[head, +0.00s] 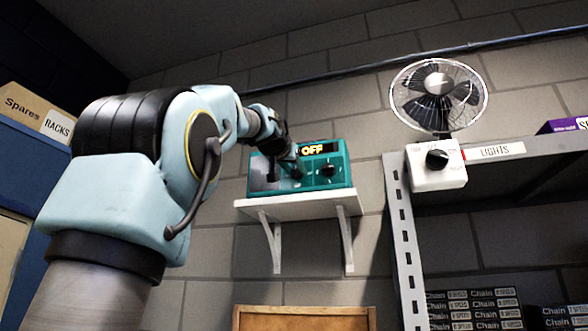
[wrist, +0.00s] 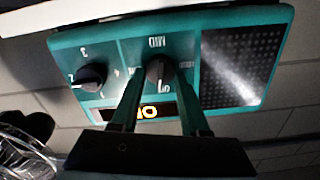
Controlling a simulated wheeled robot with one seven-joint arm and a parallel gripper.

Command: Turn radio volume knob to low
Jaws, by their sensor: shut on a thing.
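The teal radio (head: 340,180) stands on a small white wall shelf (head: 300,207), its amber display (head: 313,150) reading OFF. The wrist view shows the radio (wrist: 108,50) upside down. Its middle knob (wrist: 158,72), black with a MID label beside it, sits between the fingertips of my gripper (wrist: 160,78), which is shut on it. I cannot tell for sure which label the knob points to. In the head view my gripper (head: 297,168) is at the radio's front and hides this knob. A second black knob (wrist: 90,78) with numbers around it is free.
The speaker grille (wrist: 242,65) is beside the held knob. A fan (head: 437,88) and a white switch box (head: 436,166) with a black knob are to the right, by a metal rack (head: 400,235). A wooden board edge (head: 305,318) is below the shelf.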

